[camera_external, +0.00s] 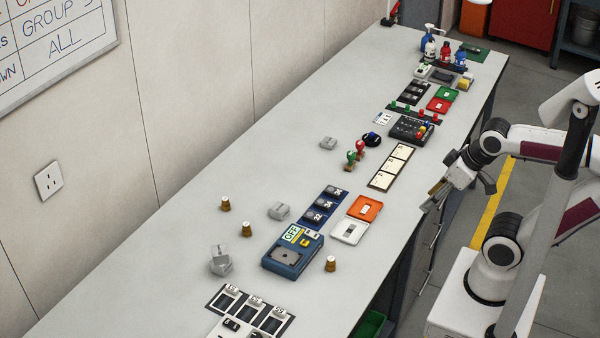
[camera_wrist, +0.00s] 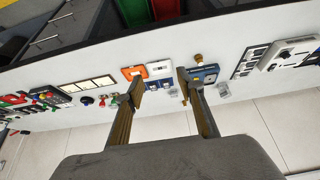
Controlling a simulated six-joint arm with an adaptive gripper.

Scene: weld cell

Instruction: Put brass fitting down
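Three small brass fittings with pale tops stand upright on the bench. One (camera_external: 225,203) and another (camera_external: 247,229) are at the left. The third (camera_external: 331,264) stands just right of the blue device marked OFF. One brass fitting also shows in the wrist view (camera_wrist: 198,58), beside the blue device. My gripper (camera_external: 434,196) is at the bench's right edge, well apart from all three fittings. In the wrist view its two brownish fingers (camera_wrist: 160,80) are spread, with nothing held between them.
The blue device (camera_external: 292,248) stands on the bench, with grey blocks (camera_external: 279,211) near it. Stamps (camera_external: 355,152) and bottles (camera_external: 430,49) stand farther back. The bench's left side is largely clear.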

